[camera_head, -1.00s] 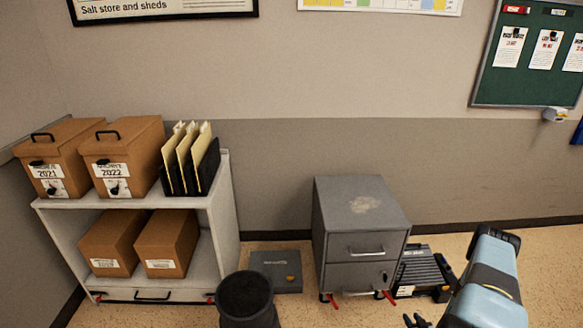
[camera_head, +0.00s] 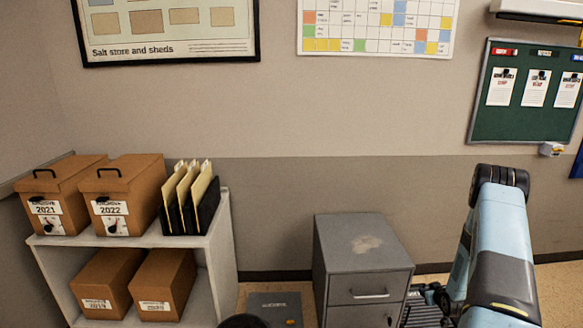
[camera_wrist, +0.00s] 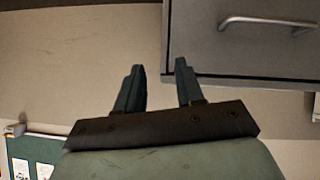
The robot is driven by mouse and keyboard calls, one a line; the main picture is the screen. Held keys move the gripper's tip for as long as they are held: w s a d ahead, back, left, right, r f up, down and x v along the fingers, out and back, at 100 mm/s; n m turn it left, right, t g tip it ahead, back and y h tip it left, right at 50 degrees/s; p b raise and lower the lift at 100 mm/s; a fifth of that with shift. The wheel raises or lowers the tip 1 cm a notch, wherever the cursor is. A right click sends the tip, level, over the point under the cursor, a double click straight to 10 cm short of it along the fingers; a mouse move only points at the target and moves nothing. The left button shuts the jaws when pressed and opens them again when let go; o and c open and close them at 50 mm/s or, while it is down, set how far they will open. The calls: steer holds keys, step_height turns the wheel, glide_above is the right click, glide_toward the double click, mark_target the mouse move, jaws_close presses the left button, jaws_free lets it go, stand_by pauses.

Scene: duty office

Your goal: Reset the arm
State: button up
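My arm shows at the right of the head view, its blue and black links raised and bent in front of the wall, right of the grey cabinet. My gripper (camera_wrist: 160,88) shows in the wrist view with its two dark fingers apart and nothing between them. It is open and empty. The fingertips are out of sight in the head view.
A grey drawer cabinet (camera_head: 362,262) stands left of my arm; its drawer handle shows in the wrist view (camera_wrist: 268,22). A white shelf (camera_head: 222,262) holds archive boxes and a black file holder (camera_head: 190,210). A green board (camera_head: 520,118) hangs at right.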

steer(key=w+a+r+g+h, duration=0.1)
steer(key=w+a+r, duration=0.1)
steer(key=r, duration=0.9)
steer(key=w+a+r, duration=0.2)
steer(key=r, duration=0.9)
steer(key=s+a+r+m+g, duration=0.1)
steer(key=s+a+r, duration=0.25)
steer(key=r, duration=0.65)
steer(key=s+a+r+g, duration=0.1)
steer(key=s+a+r, duration=0.3)
steer(key=r, duration=0.7)
steer(key=s+a+r, duration=1.1)
steer(key=s+r, duration=0.2)
steer(key=s, duration=0.1)
steer(key=s+a+r+g, duration=0.1)
steer(key=s+a, duration=0.3)
steer(key=s, duration=0.7)
steer(key=s+a+r+m+g+y, duration=0.1)
steer(key=s+a+r, duration=0.2)
steer(key=s, duration=0.8)
steer(key=shift+a+y, duration=0.3)
steer(key=shift+a, duration=0.4)
